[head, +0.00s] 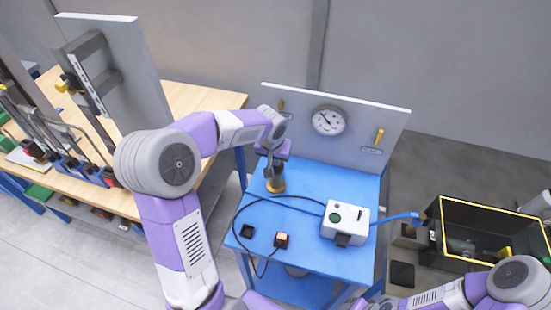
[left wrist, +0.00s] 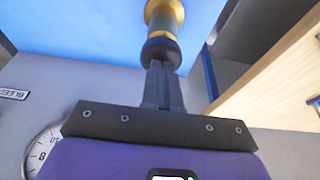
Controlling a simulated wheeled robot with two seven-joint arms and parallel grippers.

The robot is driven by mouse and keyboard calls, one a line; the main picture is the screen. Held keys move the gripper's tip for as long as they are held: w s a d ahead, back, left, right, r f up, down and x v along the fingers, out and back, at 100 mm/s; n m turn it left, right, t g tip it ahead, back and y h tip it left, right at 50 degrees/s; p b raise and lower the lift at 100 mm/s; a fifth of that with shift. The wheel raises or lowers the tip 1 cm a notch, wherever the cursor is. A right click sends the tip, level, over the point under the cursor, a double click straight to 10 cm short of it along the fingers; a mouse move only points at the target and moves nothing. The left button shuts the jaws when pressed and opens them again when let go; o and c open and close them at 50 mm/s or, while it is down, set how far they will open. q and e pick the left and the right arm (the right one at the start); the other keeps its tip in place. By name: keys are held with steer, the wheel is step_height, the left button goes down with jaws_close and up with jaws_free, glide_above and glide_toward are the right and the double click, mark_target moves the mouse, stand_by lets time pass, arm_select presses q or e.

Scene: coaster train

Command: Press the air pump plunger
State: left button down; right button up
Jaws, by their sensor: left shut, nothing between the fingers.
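The air pump (head: 277,186) stands upright at the back left of the blue table, showing a brass-coloured part low down. The left wrist view shows its brass and dark body (left wrist: 163,22) with a rounded black knob (left wrist: 160,53) at the end nearest my fingers. My left gripper (head: 272,168) is over the pump and hides its top in the head view. Its fingers (left wrist: 159,70) are shut together and empty, with the tips at the knob. I cannot tell whether they touch it. My right arm shows at the lower right, but its gripper is not in view.
The blue table (head: 300,258) has a back panel with a round gauge (head: 328,121) and yellow levers. A white box (head: 345,221) with a green button, a cable and a blue hose stands right of the pump. A yellow-rimmed tank (head: 480,204) is at right, a wooden bench (head: 205,97) at left.

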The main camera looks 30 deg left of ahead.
arm_select(q)
steer(key=shift+s+f, duration=0.25)
steer(key=shift+f, duration=0.2)
steer(key=shift+r+p, duration=0.35)
steer(key=r+p, duration=0.1)
steer(key=r, duration=0.1)
steer(key=r+p, duration=0.2)
steer(key=shift+w+r, duration=0.2)
steer(key=shift+r, duration=0.05)
steer(key=v, duration=0.9)
steer(key=shift+r, duration=0.35)
steer(key=shift+s, duration=0.1)
step_height(320, 180, up, 5)
steer(key=p, duration=0.3)
steer(key=shift+a, duration=0.1)
